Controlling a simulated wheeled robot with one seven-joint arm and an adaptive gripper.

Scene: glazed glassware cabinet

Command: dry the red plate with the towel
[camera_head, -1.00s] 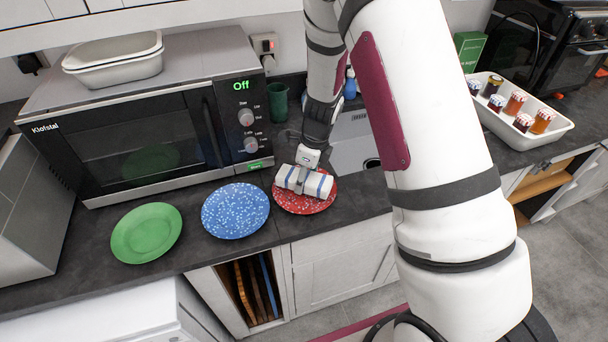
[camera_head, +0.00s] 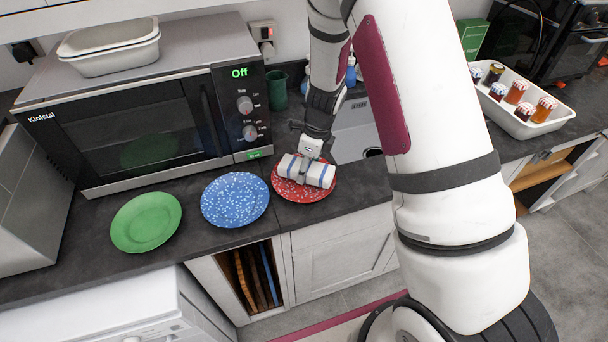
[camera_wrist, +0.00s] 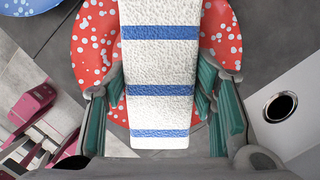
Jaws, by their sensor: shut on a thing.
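The red plate (camera_head: 304,194) with white speckles lies on the dark worktop in front of the sink. The towel (camera_head: 318,174) is white with blue stripes, folded or rolled into a pad, and lies across the plate. My gripper (camera_head: 305,173) is above the plate, shut on the towel's middle. In the wrist view the towel (camera_wrist: 160,70) runs between the fingers of my gripper (camera_wrist: 160,100), and the red plate (camera_wrist: 92,45) shows on both sides beneath it. The towel hides the plate's middle. It appears to touch the plate.
A blue speckled plate (camera_head: 235,200) lies just left of the red plate, and a green plate (camera_head: 146,221) lies further left. A microwave (camera_head: 150,130) stands behind them. The sink (camera_head: 356,130) is behind right. A white tray (camera_head: 520,128) of jars stands at right.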

